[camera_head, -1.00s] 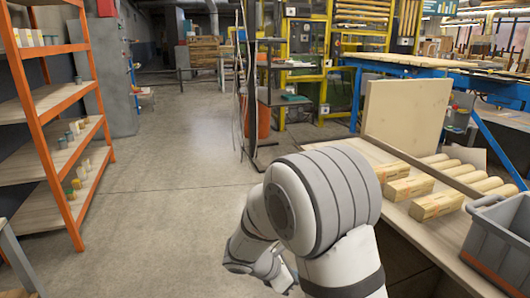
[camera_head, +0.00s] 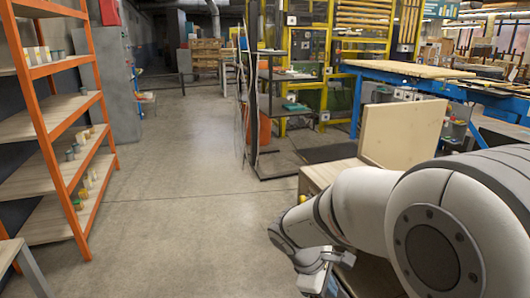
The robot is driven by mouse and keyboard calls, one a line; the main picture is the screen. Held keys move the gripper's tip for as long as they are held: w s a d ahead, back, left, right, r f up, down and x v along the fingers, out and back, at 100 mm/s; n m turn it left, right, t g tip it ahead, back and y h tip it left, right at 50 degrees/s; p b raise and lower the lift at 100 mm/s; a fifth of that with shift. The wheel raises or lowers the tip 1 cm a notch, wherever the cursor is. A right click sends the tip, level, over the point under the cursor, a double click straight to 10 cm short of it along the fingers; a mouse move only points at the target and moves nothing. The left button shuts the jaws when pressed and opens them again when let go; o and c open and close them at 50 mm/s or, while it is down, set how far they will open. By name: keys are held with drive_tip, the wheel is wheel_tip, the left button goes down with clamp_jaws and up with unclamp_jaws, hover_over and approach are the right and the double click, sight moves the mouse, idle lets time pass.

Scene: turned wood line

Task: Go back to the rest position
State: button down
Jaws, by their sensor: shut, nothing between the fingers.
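My arm fills the lower right of the head camera view, with a large rounded joint close to the camera. A link runs left from it to my wrist, which hangs low near the bottom edge. The fingers of my gripper are not visible; the arm's end is cut off by the frame. The arm stands in front of the workbench (camera_head: 322,176) and hides most of its top. An upright pale board (camera_head: 402,133) stands on that bench behind the arm.
An orange-framed shelf (camera_head: 52,129) with small items stands at left. The grey floor (camera_head: 185,190) between shelf and bench is clear. Behind are a dark metal rack (camera_head: 262,115), yellow frames (camera_head: 330,70) and a blue-framed table (camera_head: 425,72).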

drive_tip(key=s+r+m+y+p, duration=0.2)
drive_tip(key=s+r+m+p, duration=0.1)
drive_tip(key=r, duration=0.4)
drive_tip(key=s+r+m+t+y+p, duration=0.1)
drive_tip(key=s+r+m+y+p, duration=0.1)
drive_tip(key=s+r+m+p, duration=0.2)
drive_tip(key=s+r+m+y+p, duration=0.1)
drive_tip(key=s+r+m+p, duration=0.3)
drive_tip(key=r+p, duration=0.3)
wheel_tip(320, 180, up, 4)
drive_tip(key=shift+d+r+m+t+y, duration=0.1)
drive_tip(key=shift+d+m+t+y, duration=0.25)
drive_tip(key=shift+m, duration=0.45)
